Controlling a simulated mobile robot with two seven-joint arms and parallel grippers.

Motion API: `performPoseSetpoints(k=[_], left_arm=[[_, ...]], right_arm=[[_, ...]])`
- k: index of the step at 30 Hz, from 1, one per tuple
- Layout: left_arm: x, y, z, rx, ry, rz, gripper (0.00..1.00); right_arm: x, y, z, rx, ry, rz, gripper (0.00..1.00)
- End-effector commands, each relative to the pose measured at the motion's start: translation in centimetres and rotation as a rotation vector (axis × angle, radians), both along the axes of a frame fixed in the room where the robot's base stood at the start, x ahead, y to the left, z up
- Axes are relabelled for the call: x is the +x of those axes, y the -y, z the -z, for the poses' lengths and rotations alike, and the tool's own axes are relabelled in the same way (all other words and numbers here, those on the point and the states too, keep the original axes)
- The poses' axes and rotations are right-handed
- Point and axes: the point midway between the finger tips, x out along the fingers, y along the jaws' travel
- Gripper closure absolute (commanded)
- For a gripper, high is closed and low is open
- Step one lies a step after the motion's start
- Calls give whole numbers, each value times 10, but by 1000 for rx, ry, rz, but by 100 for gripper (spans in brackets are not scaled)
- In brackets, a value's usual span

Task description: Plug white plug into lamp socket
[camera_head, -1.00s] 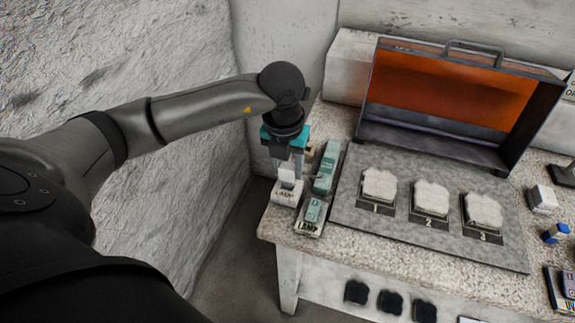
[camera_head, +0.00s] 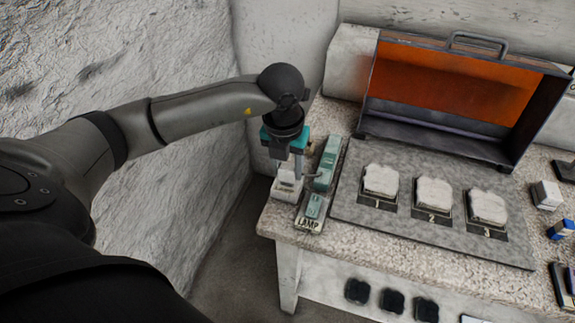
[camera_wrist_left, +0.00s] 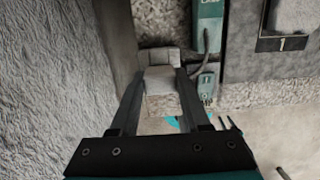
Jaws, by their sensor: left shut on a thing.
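My left gripper (camera_head: 288,176) points down at the left end of the bench. It is shut on the white plug (camera_wrist_left: 160,78), which shows between its fingers in the left wrist view. The pale lamp socket block (camera_head: 284,189) is directly under the fingertips, and it also shows just beyond the plug in the left wrist view (camera_wrist_left: 158,56). The plug is at the socket block, but fingers hide the join, so I cannot tell how deep it sits. My right gripper is not in view.
A green switch with a LAMP plate (camera_head: 311,209) stands close right of the socket. A longer green unit (camera_head: 327,163) stands behind it. A grey board (camera_head: 405,231) holds three numbered plaster blocks. An open orange-lined case (camera_head: 445,90) stands behind. Wall is close left.

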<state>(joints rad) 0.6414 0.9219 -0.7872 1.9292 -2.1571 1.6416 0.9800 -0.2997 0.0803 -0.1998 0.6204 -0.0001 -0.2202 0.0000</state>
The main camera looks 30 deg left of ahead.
Motion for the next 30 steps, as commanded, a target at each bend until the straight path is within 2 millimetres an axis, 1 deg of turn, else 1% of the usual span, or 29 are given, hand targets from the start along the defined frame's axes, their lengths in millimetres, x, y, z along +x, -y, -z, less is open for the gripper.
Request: performPoseSetpoints(k=[14,15,23,24,30], left_arm=[[0,0,13,0,0,0,100],[0,0,12,0,0,0,49],[0,0,11,0,0,0,20],[0,0,11,0,0,0,19],[0,0,12,0,-1,0,19]], right_arm=[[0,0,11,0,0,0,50],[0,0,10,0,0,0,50],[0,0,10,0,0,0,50],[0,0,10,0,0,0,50],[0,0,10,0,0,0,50]])
